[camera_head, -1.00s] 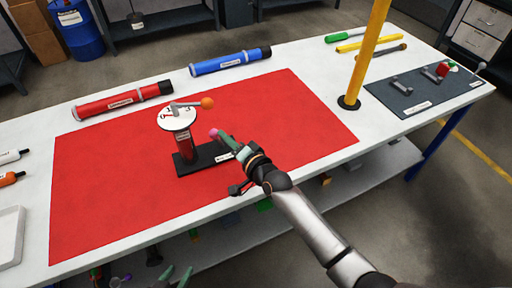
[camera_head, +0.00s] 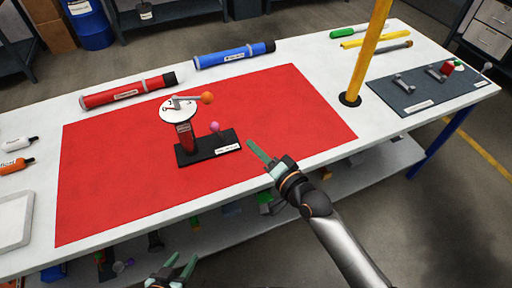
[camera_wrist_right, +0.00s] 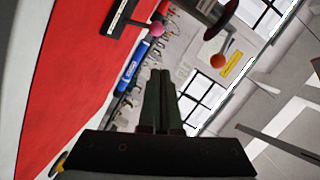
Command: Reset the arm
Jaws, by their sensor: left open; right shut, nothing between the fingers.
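My right gripper (camera_head: 262,155) is shut and empty, above the front edge of the red mat (camera_head: 270,105). It is apart from the device standing on the mat. In the right wrist view its fingers (camera_wrist_right: 160,95) are pressed together. The device has a black base (camera_head: 205,150), a red post (camera_head: 185,135), a white dial (camera_head: 178,107) and a lever with an orange ball (camera_head: 207,98). A pink ball (camera_head: 215,126) stands on the base; it also shows in the right wrist view (camera_wrist_right: 155,27). My left gripper (camera_head: 178,268) is open and empty at the bottom edge, in front of the table.
A red tube (camera_head: 125,92) and a blue tube (camera_head: 235,55) lie behind the mat. A yellow pole (camera_head: 368,50) stands to the right, beside a dark panel (camera_head: 425,90). Bottles (camera_head: 15,165) and a white tray (camera_head: 12,220) are at left. The mat's right half is clear.

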